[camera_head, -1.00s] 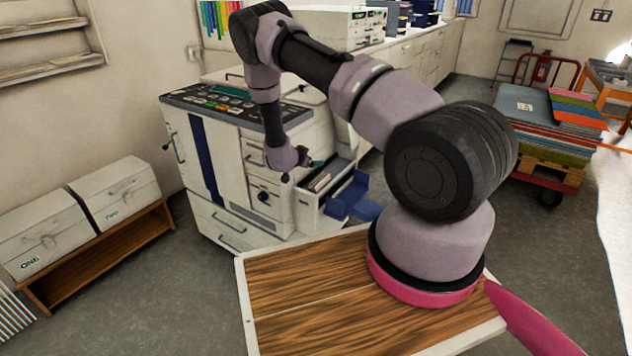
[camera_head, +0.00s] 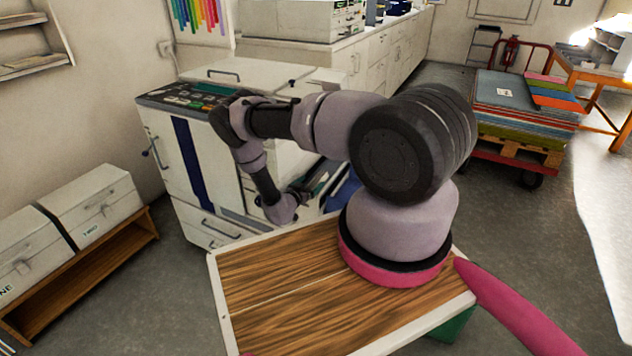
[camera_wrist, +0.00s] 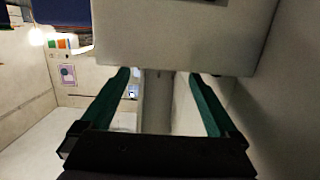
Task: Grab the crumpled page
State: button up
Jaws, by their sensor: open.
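I cannot make out a crumpled page in either view. My gripper (camera_wrist: 160,76) is open in the wrist view, with two green fingers apart and nothing visible held between them. Beyond the fingertips is a pale box-shaped part (camera_wrist: 180,40), with a narrow pale upright strip below it showing between the fingers. In the head view my gripper (camera_head: 312,190) is small and partly hidden by my arm. It is beside the front of the white copier-like machine (camera_head: 225,140), near its tray side.
My wooden-topped base (camera_head: 290,300) is close to the machine. Two white boxes (camera_head: 95,205) sit on a low wooden shelf (camera_head: 90,260) at left. A cart with stacked coloured boards (camera_head: 525,105) stands at right. Grey floor between is clear.

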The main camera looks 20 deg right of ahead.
aim_at(317, 178)
jog(key=x, duration=0.6)
jog(key=shift+s, duration=0.1)
jog(key=c, duration=1.4)
